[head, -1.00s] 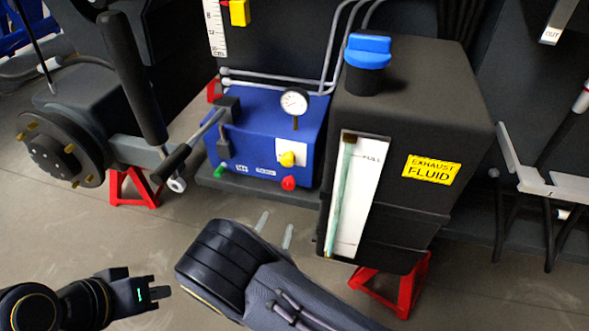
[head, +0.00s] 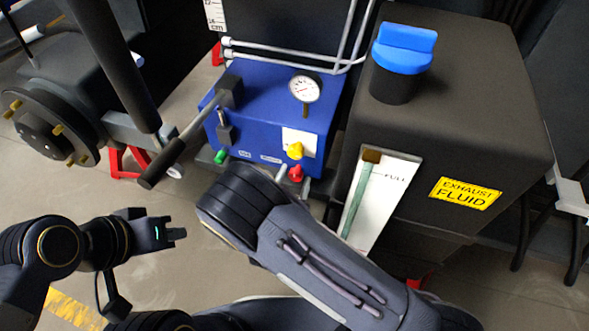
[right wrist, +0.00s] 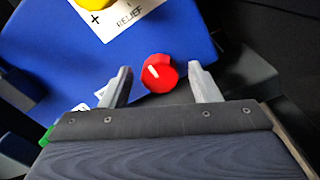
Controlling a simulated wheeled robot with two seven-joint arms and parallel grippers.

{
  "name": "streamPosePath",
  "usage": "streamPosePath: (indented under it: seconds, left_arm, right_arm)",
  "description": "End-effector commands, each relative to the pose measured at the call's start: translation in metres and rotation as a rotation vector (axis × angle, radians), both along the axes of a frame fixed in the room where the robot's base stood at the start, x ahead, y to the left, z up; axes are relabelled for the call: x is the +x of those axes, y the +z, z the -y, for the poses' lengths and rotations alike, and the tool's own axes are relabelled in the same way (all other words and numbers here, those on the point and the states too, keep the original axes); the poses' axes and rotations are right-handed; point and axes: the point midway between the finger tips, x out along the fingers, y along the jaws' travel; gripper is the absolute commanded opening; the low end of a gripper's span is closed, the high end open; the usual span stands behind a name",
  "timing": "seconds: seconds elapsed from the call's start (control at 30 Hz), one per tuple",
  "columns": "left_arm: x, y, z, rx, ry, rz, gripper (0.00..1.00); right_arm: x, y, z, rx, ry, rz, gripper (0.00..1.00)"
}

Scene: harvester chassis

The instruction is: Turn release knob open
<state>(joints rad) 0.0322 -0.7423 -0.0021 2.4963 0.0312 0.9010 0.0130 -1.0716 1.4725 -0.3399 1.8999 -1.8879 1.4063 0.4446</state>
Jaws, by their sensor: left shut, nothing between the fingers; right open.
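A red knob (head: 295,173) sits low on the front of the blue pump unit (head: 262,108). In the right wrist view the red knob (right wrist: 159,73) has a white pointer line slanting up and left. My right gripper (head: 293,180) is open, with one finger on each side of the red knob; in the right wrist view (right wrist: 160,80) gaps show between both fingers and the knob. A yellow knob (head: 295,150) sits above it by a white plate, which reads RELIEF in the wrist view. A green knob (head: 220,157) is at the left. My left gripper (head: 178,234) is shut and empty, away from the unit.
The black exhaust fluid tank (head: 470,130) with a blue cap (head: 404,48) stands close to the right of the pump. A pump handle (head: 163,163) sticks out at the left. A gauge (head: 304,90) stands on the unit. The floor at front left is clear.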

Motion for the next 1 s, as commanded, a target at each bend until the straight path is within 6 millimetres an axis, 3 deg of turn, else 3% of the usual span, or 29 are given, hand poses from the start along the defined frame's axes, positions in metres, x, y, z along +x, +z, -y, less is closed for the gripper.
streamPosePath:
  seconds: [0.23,0.57,1.0]
  left_arm:
    - [0.0000,0.0001,0.0000,0.000,0.000,0.000,0.00]
    - [-0.0001,0.0000,0.0000,0.000,0.000,0.000,0.00]
    - [-0.0001,0.0054,0.0000,0.000,0.000,0.000,0.00]
  right_arm:
    - [0.0002,-0.0002,0.0005,0.000,0.000,-0.001,0.55]
    - [0.0001,-0.0001,0.0004,0.000,0.000,0.000,0.11]
    - [0.0000,0.0014,-0.0002,-0.096,0.001,-0.031,0.11]
